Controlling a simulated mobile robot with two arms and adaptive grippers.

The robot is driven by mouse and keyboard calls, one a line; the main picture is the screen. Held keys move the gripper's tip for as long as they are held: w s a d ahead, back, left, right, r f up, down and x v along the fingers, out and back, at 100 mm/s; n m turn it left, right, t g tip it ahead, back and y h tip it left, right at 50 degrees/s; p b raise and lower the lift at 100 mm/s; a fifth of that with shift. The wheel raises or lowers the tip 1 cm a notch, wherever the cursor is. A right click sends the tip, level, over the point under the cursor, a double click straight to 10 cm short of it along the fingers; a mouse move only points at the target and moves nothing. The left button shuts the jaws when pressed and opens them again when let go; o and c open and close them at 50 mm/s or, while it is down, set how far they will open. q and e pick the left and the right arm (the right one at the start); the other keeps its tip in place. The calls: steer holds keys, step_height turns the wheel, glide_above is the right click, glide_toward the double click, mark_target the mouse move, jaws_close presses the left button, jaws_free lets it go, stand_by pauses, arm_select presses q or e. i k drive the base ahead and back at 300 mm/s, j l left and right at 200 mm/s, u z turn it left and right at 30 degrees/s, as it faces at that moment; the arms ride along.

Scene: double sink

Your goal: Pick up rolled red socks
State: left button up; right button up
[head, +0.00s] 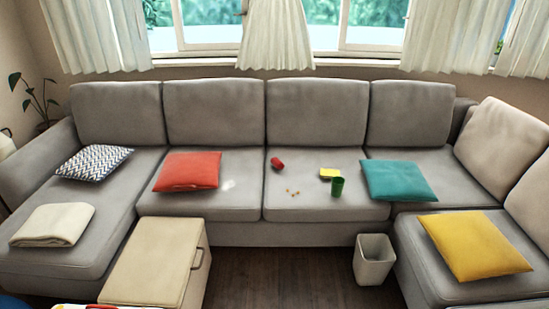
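A small rolled red item (277,163), which looks like the rolled socks, lies on the grey sofa seat (290,208), toward the back of the middle-right cushion. It lies apart from the other things on that cushion. Nothing covers it. Neither my left nor my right gripper shows in the head view.
A yellow item (329,174), a dark green cup (337,186) and small crumbs (291,193) share that cushion. Red (188,171) and teal (398,180) pillows lie either side. A beige storage box (150,262) and open bin (374,258) flank bare floor (280,275) in front.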

mark_target(276, 161)
steer(key=i, duration=0.85)
steer(key=i+l+u, duration=0.1)
steer(key=i+u, duration=0.2)
steer(key=i, duration=0.25)
steer(key=i+l+u, duration=0.3)
steer(key=i, duration=0.2)
steer(key=i+j, duration=0.05)
steer(key=j, duration=0.05)
